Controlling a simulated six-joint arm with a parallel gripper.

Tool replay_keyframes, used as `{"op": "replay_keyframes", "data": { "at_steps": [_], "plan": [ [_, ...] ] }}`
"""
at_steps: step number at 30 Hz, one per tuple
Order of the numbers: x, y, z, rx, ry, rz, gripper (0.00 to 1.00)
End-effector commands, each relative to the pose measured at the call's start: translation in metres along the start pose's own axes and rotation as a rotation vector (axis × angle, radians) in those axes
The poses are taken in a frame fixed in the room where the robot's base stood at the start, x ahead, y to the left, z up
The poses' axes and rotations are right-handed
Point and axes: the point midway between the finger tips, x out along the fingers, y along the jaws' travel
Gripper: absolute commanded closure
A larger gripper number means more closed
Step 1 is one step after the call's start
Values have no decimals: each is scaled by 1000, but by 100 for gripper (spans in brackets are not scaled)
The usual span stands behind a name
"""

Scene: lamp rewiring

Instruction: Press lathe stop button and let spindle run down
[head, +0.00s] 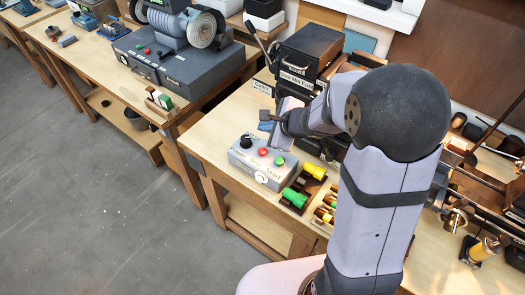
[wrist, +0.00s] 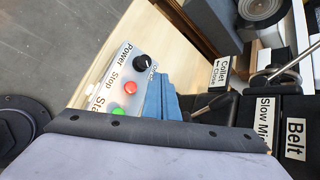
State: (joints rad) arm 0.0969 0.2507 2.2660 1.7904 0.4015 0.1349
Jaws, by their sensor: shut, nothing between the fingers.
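The grey control box (head: 250,168) sits on the near left part of the wooden bench. On its top are a black knob (head: 246,141), a red button (head: 262,151) and a green button (head: 279,161) in a row. In the wrist view the red stop button (wrist: 130,87) lies beside the "Stop" label, between the knob (wrist: 141,62) and the green button (wrist: 118,112). My gripper (head: 266,121) is shut and empty, with blue fingers. It is above the bench behind the box, apart from the red button. Its blue fingers (wrist: 160,98) show just right of the red button in the wrist view.
Dark boxes labelled "Slow Mid" and "Belt" (wrist: 295,140) stand behind my gripper, with a lever (head: 257,42) beside them. Yellow and green tools in a rack (head: 300,190) sit right of the control box. A grinder (head: 180,25) stands on the neighbouring bench.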

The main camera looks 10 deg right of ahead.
Motion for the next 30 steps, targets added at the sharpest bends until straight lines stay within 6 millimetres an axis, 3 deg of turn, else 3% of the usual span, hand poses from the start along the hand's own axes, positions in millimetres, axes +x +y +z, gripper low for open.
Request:
{"op": "replay_keyframes", "data": {
  "at_steps": [18, 30],
  "plan": [
    [49, 36, -36, 0, 0, 0, 100],
    [55, 40, -40, 0, 0, 0, 100]
  ]
}}
